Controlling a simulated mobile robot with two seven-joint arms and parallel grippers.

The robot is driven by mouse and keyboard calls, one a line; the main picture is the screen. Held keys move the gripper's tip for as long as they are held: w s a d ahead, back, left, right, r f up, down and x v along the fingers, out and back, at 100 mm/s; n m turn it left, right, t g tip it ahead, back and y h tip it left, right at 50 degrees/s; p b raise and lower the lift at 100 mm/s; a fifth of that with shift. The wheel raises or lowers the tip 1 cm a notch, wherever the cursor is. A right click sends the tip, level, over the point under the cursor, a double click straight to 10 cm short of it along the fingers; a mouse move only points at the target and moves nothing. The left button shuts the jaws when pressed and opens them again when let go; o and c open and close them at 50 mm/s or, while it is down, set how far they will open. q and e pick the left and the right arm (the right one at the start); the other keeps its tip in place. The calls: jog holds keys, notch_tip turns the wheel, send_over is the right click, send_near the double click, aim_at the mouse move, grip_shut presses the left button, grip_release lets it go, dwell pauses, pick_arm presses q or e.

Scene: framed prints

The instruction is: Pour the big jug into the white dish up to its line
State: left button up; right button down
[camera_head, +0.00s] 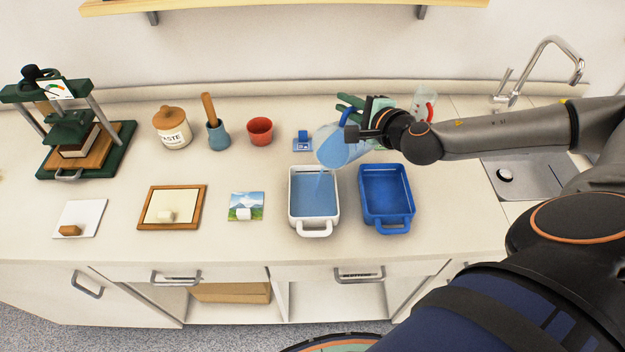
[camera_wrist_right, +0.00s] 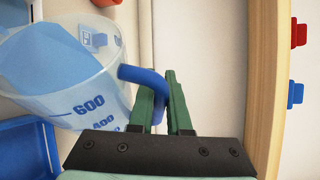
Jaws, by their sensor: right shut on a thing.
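My right gripper (camera_head: 362,122) is shut on the blue handle (camera_wrist_right: 143,77) of the big clear jug (camera_head: 334,150). The jug is tilted in the air, its mouth toward the left, over the back end of the white dish (camera_head: 315,231). Pale blue liquid shows in the jug, with printed marks such as 600 in the right wrist view (camera_wrist_right: 87,105). A faint pale streak runs below the jug's mouth into the dish. Blue liquid covers the dish floor; I cannot make out its line. My left gripper is not in view.
A blue dish (camera_head: 390,224) stands right of the white one. A clear jug with a red handle (camera_head: 427,97) stands behind my gripper. A red cup (camera_head: 260,131), mortar (camera_head: 218,137), waste jar (camera_head: 172,130) and green press (camera_head: 110,158) stand left. The sink (camera_head: 530,178) is right.

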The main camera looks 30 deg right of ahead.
pick_arm(q)
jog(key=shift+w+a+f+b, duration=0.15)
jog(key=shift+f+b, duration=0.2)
jog(key=shift+b, duration=0.05)
pick_arm(e)
jog(key=shift+a, duration=0.3)
dwell(0.4)
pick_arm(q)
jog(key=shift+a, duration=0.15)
pick_arm(e)
jog(key=shift+n, duration=0.3)
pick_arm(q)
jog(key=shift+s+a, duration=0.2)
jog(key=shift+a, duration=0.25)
pick_arm(e)
jog(key=shift+a, duration=0.2)
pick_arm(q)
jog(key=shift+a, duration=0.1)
